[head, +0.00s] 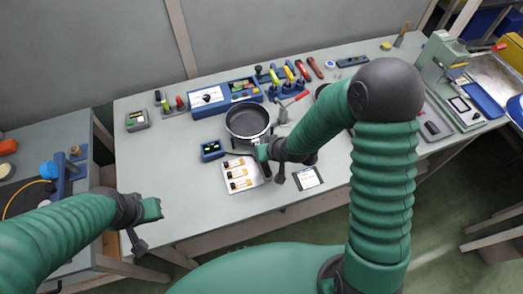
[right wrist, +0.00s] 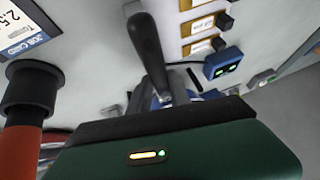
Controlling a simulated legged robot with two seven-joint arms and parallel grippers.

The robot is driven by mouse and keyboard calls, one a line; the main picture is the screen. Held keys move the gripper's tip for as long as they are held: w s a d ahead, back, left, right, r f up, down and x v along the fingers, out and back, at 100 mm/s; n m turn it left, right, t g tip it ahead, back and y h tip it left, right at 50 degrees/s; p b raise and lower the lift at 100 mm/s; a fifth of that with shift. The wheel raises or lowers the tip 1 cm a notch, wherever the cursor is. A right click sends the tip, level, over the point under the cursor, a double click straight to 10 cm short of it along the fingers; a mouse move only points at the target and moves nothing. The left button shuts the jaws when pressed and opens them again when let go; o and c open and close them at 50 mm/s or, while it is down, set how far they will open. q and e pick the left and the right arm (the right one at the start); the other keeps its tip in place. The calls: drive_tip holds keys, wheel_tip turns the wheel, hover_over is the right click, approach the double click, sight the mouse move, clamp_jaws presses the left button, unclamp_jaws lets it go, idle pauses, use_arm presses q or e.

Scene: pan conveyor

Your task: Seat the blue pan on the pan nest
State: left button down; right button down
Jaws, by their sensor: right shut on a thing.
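A round pan (head: 247,121) with a dark inside and a pale metal rim is at the middle of the table in the head view. No blue shows clearly on it there. Its black handle (right wrist: 147,45) shows in the right wrist view. My right gripper (head: 263,153) is shut on the handle, at the near side of the pan. I cannot tell whether the pan touches the table. My left gripper (head: 150,210) is off the table's front left edge, away from the pan; its jaw opening is unclear. I cannot make out the pan nest for certain.
A tray with yellow-labelled items (head: 239,175), a small blue box (head: 212,150) and a white card (head: 307,178) lie near the pan. A blue control box (head: 208,98) and several tools stand behind. My right arm hides part of a dark round thing (head: 321,91).

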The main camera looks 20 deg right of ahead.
drive_tip(key=shift+f, duration=0.25)
drive_tip(key=c, duration=1.1)
unclamp_jaws()
drive_tip(key=shift+s+d+r+g+h+p, duration=0.4)
drive_tip(key=shift+s+d+r+g+p, duration=0.45)
drive_tip(key=shift+s+r, duration=1.75)
drive_tip(key=shift+s+d+r+g+h+p, duration=0.4)
drive_tip(key=shift+s+d+r+p, duration=0.8)
drive_tip(key=shift+s+r, duration=1.45)
drive_tip(key=shift+s+d+r+g+h+p, duration=0.55)
drive_tip(key=shift+s+r+p, duration=0.95)
drive_tip(key=shift+s+r, duration=1.1)
